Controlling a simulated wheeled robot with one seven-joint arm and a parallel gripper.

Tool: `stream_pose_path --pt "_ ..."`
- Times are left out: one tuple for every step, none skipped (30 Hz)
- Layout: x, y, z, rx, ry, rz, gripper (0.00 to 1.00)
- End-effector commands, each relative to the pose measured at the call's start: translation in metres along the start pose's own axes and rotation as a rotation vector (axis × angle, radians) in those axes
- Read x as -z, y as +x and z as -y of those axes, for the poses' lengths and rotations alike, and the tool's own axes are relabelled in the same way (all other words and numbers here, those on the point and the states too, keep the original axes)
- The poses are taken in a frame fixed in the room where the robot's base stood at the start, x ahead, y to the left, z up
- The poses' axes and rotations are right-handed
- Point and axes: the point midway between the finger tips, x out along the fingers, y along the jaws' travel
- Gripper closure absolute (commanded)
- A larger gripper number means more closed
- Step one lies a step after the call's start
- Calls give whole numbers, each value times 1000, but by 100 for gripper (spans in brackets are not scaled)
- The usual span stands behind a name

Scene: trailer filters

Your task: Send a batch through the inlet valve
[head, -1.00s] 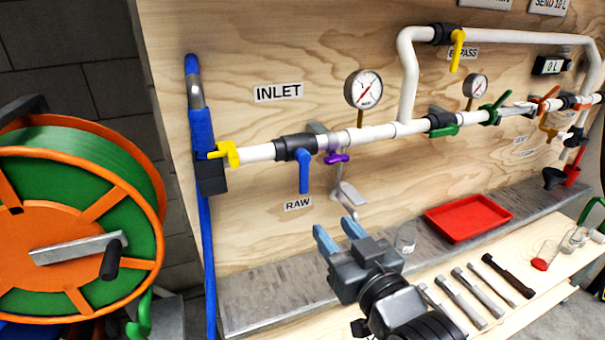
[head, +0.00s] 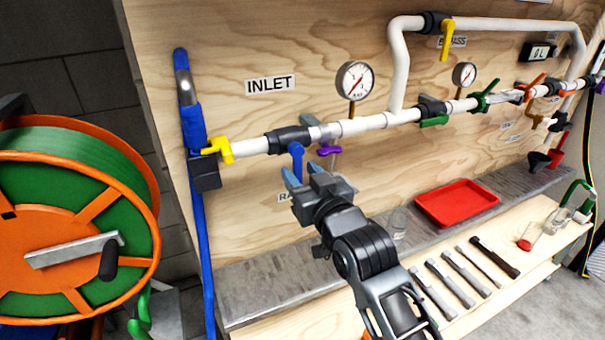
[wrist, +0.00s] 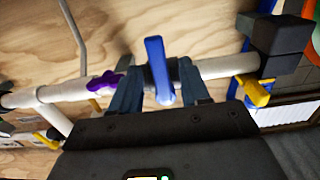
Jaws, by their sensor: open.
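The handle hangs down from the pipe. My gripper (head: 300,176) is open just below and in front of it, partly covering the RAW label (head: 285,196). In the wrist view the blue handle (wrist: 159,70) lies between the two open fingers of my gripper (wrist: 157,88), with gaps on both sides. The meter (head: 541,52) reads 0 L.
A yellow handle (head: 219,150) is left of the valve and a purple handle (head: 329,151) close on its right. A gauge (head: 355,80) sits above the pipe. A red tray (head: 457,204) and several tools lie at the right. A hose reel (head: 70,235) stands left.

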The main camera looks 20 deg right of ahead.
Motion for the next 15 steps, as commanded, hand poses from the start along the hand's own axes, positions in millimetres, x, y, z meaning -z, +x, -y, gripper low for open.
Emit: stream_pose_path --pt "0 0 0 0 0 0 54" --pt "0 0 0 0 0 0 54" --pt "0 0 0 0 0 0 54" --pt "0 0 0 0 0 0 54" --pt "0 0 0 0 0 0 54" --pt "0 0 0 0 0 0 55" --pt "0 0 0 0 0 0 58" --pt "0 0 0 0 0 0 61" --pt "0 0 0 0 0 0 65" --pt "0 0 0 0 0 0 68" --pt "0 0 0 0 0 0 71" --pt "0 0 0 0 0 0 74" --pt "0 0 0 0 0 0 77" --pt "0 0 0 0 0 0 80" --pt "0 0 0 0 0 0 84"
